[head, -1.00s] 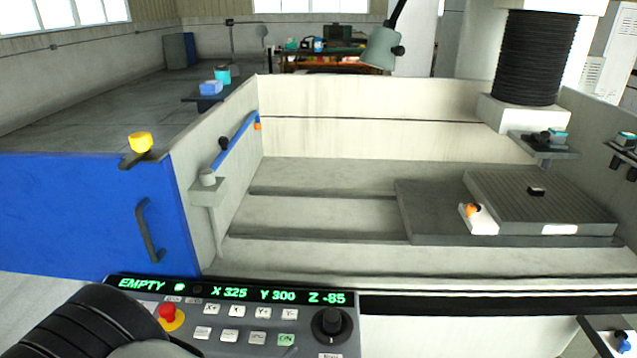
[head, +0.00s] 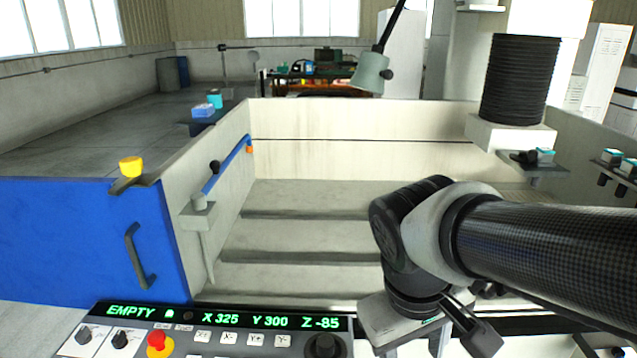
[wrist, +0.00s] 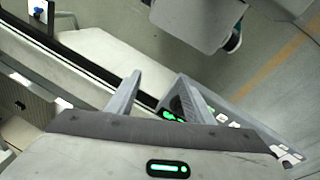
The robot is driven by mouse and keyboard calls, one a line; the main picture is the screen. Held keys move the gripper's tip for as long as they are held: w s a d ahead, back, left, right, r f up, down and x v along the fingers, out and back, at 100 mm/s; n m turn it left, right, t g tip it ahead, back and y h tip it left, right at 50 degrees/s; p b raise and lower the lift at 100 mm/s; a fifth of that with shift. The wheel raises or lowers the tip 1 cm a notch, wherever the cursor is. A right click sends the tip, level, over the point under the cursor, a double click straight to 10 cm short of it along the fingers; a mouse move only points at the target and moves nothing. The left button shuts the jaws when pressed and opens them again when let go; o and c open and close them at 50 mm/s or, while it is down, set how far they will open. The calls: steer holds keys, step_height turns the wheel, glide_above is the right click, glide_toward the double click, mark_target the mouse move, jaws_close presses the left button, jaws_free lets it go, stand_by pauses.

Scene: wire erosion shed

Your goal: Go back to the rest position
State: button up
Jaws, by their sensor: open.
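My arm reaches in from the right of the head view, in front of the machine's open tank (head: 300,238). My gripper (wrist: 158,82) shows in the wrist view with its two fingers apart and nothing between them. Its hand hangs low beside the right end of the control panel (head: 215,325), close to the tank's front edge. The control panel also shows just beyond the fingers in the wrist view (wrist: 232,117). My arm hides the right part of the tank floor and the worktable there.
A lamp (head: 372,72) hangs over the tank's back wall. A black bellows column (head: 520,80) and small shelves (head: 540,165) are at right. The tank's left half is clear.

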step_height(320, 180, up, 19)
steer(key=m+t+y+p, duration=0.2)
steer(key=m+t+p, duration=0.1)
steer(key=p, duration=0.9)
steer(key=shift+w+d+f+m+t, duration=0.2)
steer(key=shift+d+m+t, duration=0.1)
steer(key=shift+d+t, duration=0.1)
